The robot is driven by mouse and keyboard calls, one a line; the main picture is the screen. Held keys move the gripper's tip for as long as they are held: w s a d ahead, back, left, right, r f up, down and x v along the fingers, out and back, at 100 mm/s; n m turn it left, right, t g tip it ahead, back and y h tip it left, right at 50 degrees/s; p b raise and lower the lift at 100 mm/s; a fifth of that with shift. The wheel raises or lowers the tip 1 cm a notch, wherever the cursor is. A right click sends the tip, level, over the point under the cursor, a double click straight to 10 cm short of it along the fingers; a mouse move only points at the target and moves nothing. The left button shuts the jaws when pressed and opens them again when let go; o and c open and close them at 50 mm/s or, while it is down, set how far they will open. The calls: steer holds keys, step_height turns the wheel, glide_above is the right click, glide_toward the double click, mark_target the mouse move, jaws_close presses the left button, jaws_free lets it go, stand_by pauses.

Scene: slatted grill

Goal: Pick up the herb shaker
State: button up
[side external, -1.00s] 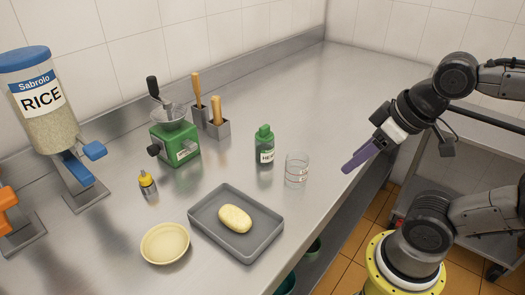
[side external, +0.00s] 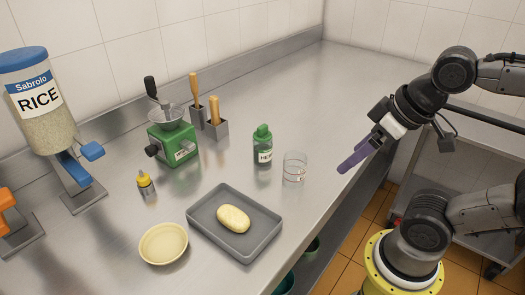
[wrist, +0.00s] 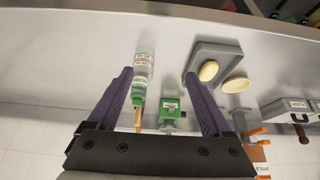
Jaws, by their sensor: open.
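The herb shaker (side external: 263,149) is a small bottle with a green cap and a pale label with partly readable letters. It stands upright on the steel counter, just left of a clear glass (side external: 295,168). My gripper (side external: 347,168) has purple fingers and is open and empty. It hangs near the counter's right edge, to the right of the glass and apart from the shaker. In the wrist view, the green part of the shaker (wrist: 139,92) shows between my open fingers (wrist: 158,75), close to the left one, and overlaps the glass.
A grey tray (side external: 262,240) holds a yellow oval item (side external: 233,218). A cream bowl (side external: 163,244), yellow-capped bottle (side external: 146,184), green grinder (side external: 178,148), utensil holders (side external: 215,129) and rice dispenser (side external: 45,105) stand further left.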

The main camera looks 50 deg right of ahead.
step_height(320, 180, up, 4)
steer(key=w+d+f+n+g+h, duration=0.35)
steer(key=w+d+n+h, duration=0.25)
steer(key=n+h, duration=0.45)
steer(key=w+a+r+n+t+h, duration=0.35)
steer(key=w+a+n+t, duration=0.75)
steer(key=n, duration=0.5)
steer(key=g, duration=0.1)
glide_toward(263, 144)
steer(key=shift+s+a+r, duration=0.3)
steer(key=shift+a, duration=0.2)
steer(key=shift+w+d+f, duration=0.1)
steer(key=shift+d, duration=0.05)
steer(key=x, duration=1.3)
steer(key=shift+d+f, duration=0.2)
steer(key=shift+f, duration=0.1)
steer(key=c, duration=1.3)
